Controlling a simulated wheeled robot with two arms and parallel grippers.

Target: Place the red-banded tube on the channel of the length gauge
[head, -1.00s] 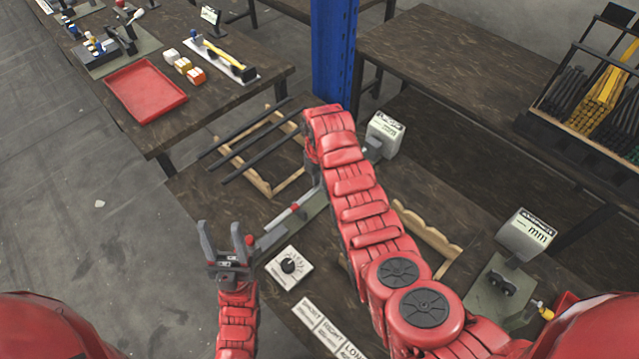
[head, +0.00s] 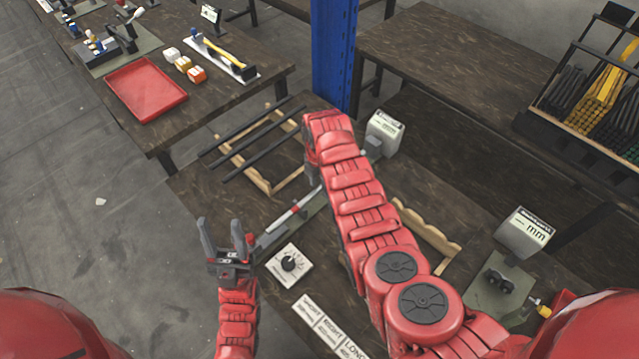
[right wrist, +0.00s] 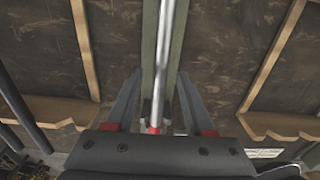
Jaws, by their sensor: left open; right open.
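The red-banded tube (right wrist: 172,55) is a slim silver rod with a red band near its lower end in the right wrist view. It lies lengthwise over the grey-green length gauge (right wrist: 147,62); I cannot tell whether it is fully seated in the channel. In the head view the tube (head: 306,200) shows left of my right arm. My left gripper (head: 226,238) is open and empty, left of the gauge's near end.
A wooden rack (head: 262,183) with dark rods stands behind the gauge. A dial box (head: 290,264) and a label strip (head: 328,328) lie in front. A display box (head: 384,133) stands at the gauge's far end. A notched wooden rack (head: 428,225) is right of my arm.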

